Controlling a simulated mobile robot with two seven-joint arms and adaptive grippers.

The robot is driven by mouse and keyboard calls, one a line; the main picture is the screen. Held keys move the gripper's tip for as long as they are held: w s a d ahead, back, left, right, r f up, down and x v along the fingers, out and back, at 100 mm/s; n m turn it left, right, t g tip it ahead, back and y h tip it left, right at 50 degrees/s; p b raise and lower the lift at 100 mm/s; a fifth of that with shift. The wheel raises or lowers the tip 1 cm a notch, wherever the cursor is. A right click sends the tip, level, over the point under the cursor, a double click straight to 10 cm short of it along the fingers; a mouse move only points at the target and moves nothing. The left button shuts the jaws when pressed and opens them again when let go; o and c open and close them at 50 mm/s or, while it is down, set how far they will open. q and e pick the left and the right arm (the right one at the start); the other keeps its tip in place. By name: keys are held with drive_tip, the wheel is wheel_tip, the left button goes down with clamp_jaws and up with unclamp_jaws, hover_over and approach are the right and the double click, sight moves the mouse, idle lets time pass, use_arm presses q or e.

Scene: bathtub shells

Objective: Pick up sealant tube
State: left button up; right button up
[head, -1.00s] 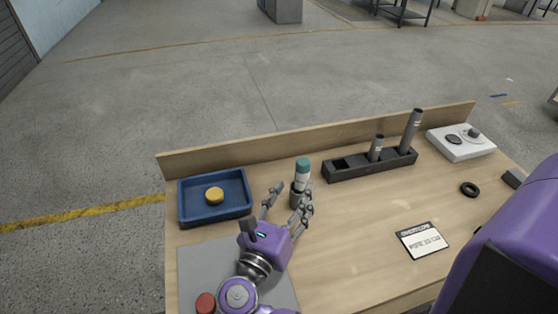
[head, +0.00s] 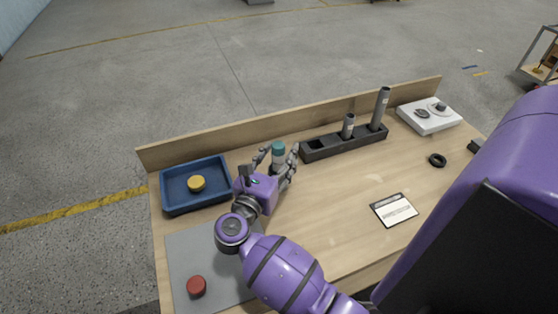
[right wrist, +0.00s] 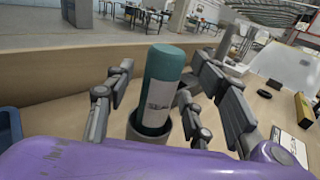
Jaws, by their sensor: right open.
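The sealant tube (head: 279,149) is teal with a pale label and stands upright at the back of the wooden table. In the right wrist view the tube (right wrist: 160,88) sits with its lower end in a round grey holder (right wrist: 147,132). My right gripper (head: 278,158) is open, with its fingers on either side of the tube. In the right wrist view gaps show between the tube and the fingers, so I see no grip on it. My left gripper is not in view.
A blue tray (head: 167,198) holding a yellow round piece (head: 196,183) stands to the left. A black rack (head: 340,143) with two grey cylinders is to the right of the tube. A red round piece (head: 197,286) lies on a grey mat (head: 190,250). A raised board (head: 220,138) edges the back.

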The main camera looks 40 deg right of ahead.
clamp_jaws()
